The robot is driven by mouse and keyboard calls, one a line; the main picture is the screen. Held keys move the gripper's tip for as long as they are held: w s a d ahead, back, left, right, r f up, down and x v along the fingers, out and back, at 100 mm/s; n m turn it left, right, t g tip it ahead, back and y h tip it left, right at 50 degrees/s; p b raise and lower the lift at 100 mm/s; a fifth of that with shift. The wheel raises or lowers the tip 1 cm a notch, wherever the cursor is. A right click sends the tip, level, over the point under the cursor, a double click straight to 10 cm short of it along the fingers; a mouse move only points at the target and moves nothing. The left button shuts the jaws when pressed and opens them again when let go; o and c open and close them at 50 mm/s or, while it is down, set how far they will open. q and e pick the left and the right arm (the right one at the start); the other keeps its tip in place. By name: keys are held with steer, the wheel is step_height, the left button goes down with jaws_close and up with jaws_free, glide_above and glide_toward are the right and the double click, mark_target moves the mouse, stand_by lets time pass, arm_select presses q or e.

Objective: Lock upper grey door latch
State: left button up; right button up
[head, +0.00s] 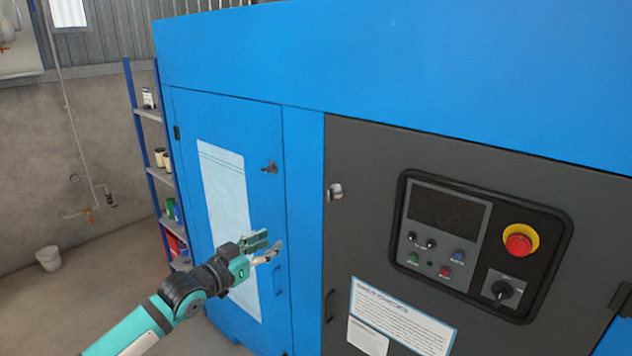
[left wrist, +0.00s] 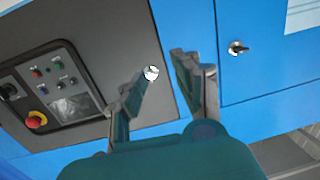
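The upper grey door latch (head: 335,191) is a small silvery knob near the top left edge of the dark grey door (head: 375,165). It also shows in the left wrist view (left wrist: 151,73), seen in the gap between my fingertips. My left gripper (head: 268,246) is open and empty, in front of the blue cabinet, lower and to the left of the latch in the head view. Its two fingers (left wrist: 160,78) stand apart in the left wrist view, with no clear contact with the latch. My right gripper is in neither view.
The grey door carries a control panel (head: 432,265) with a red emergency button (head: 518,241) and a rotary switch. The blue door to the left has its own dark latch (head: 270,168). A blue shelf (head: 150,115) and a white bucket (head: 48,258) stand further left.

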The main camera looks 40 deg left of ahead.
arm_select(q)
step_height(320, 180, up, 6)
steer(key=d+m+h, duration=0.1)
steer(key=d, duration=0.2)
steer(key=p, duration=0.5)
glide_toward(328, 194)
steer(key=shift+t, duration=0.4)
steer(key=w, duration=0.8)
steer(key=shift+w+d+f, duration=0.1)
steer(key=shift+d+f, duration=0.15)
steer(key=shift+f, duration=0.05)
steer(key=shift+w, duration=0.45)
steer(key=shift+f, duration=0.1)
jaws_close()
